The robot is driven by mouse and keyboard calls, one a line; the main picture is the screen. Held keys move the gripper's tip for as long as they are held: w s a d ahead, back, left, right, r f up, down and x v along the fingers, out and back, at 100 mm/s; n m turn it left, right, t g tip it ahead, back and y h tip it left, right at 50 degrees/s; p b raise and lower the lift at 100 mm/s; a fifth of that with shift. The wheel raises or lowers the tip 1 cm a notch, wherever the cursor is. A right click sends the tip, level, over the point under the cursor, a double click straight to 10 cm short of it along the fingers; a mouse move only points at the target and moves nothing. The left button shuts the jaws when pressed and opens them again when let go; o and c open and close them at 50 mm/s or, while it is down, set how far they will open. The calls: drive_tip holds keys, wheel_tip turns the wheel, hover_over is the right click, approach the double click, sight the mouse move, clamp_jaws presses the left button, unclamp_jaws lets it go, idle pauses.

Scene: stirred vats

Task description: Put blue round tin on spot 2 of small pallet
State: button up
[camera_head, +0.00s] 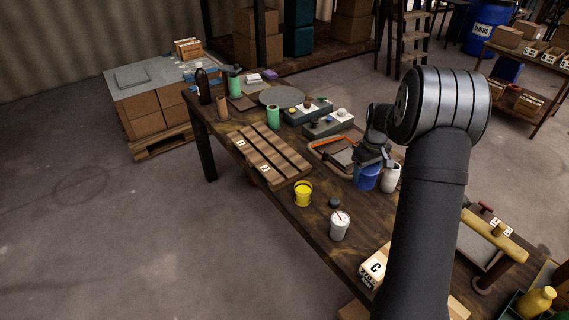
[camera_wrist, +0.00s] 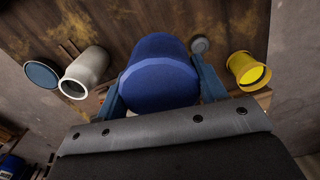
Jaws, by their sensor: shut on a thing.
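The blue round tin (camera_head: 367,178) is on the right part of the workbench in the head view, under my gripper (camera_head: 372,160). In the wrist view the blue tin (camera_wrist: 160,72) fills the space between my two blue-grey fingers (camera_wrist: 160,90), which are shut on it. I cannot tell whether its base touches the bench. The small pallet (camera_head: 266,152) is a slatted wooden one at the middle left of the bench, with white number labels on its near-left edge. No object stands on its slats. My wrist partly hides the tin's top in the head view.
A white jar (camera_head: 391,177) stands right beside the tin. An orange-edged tray (camera_head: 330,152) and grey control boxes (camera_head: 328,124) lie behind.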

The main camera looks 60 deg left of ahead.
drive_tip(key=s+a+r+n, duration=0.1)
drive_tip(key=s+a+r, duration=0.1)
drive_tip(key=a, duration=0.9)
hover_over(284, 166)
drive_tip(key=shift+n, duration=0.3)
wheel_tip(284, 166, down, 5)
drive_tip(key=shift+w+d+r, duration=0.1)
drive_tip(key=shift+w+r, duration=0.05)
drive_tip(key=shift+r, duration=0.05)
drive_tip(key=shift+a+f, duration=0.25)
drive_tip(key=shift+f, duration=1.85)
drive_tip(key=shift+f, duration=0.2)
drive_tip(key=o, duration=1.1)
